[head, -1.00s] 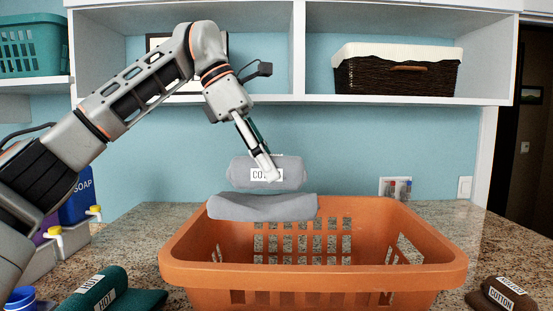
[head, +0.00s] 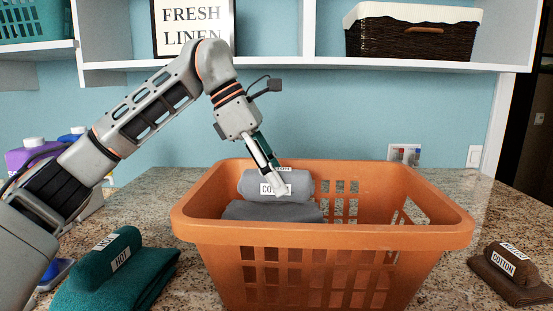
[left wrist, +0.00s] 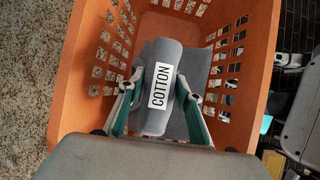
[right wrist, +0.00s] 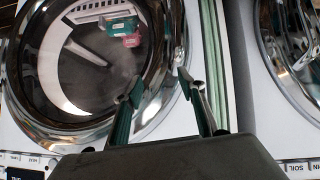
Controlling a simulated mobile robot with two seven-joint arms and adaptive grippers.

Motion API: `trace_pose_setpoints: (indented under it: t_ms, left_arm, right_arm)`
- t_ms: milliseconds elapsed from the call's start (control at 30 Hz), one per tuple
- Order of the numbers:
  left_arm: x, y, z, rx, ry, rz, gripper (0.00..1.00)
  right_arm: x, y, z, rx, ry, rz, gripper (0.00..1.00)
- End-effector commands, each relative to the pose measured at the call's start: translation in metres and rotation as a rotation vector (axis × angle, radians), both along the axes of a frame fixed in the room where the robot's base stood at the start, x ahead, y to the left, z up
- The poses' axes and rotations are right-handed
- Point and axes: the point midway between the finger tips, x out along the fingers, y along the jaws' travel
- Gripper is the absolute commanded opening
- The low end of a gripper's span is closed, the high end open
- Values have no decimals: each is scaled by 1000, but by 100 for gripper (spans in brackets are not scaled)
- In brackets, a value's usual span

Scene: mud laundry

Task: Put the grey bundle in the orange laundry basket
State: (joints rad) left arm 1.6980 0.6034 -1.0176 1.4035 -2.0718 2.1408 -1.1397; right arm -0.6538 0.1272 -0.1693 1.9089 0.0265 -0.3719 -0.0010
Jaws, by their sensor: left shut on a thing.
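The grey bundle (head: 300,184), a roll with a COTTON label above a folded grey cloth, is inside the left part of the orange laundry basket (head: 330,238). Its lower part is hidden by the basket's front wall. My left gripper (head: 277,188) is shut on the roll from above. In the left wrist view, the fingers (left wrist: 160,86) press the roll from both sides, and the basket walls surround the bundle. I cannot tell whether the cloth touches the basket floor. My right gripper (right wrist: 160,90) is open and empty in front of a round machine door.
A green bundle (head: 128,262) labelled HOT lies left of the basket. A brown bundle (head: 510,268) labelled COTTON lies to its right. Detergent bottles stand at the back left. The basket's right half looks empty. A shelf with a dark wicker basket (head: 410,38) hangs above.

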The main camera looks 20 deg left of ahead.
Motion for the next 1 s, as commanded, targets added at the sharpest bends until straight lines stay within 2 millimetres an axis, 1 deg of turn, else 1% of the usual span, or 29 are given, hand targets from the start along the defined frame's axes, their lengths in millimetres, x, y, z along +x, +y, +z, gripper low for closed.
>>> trace_pose_setpoints:
  t_ms: [33, 300, 600, 800, 1000]
  left_arm:
    - [0, 0, -7, -1, 1, -2, 0]
    - [-1, 0, -42, -2, 3, -2, 0]
    - [0, 0, -72, -1, 1, -1, 0]
    - [0, 0, -81, -1, 1, -1, 0]
    - [0, 0, -83, -1, 0, 0, 0]
  right_arm:
    - [1, 0, 0, 0, -1, 1, 40]
    - [1, 1, 1, 2, -3, -1, 40]
    - [1, 5, 2, 12, -2, -4, 40]
    - [1, 7, 2, 14, -2, -5, 40]
    - [1, 7, 2, 14, -2, -5, 40]
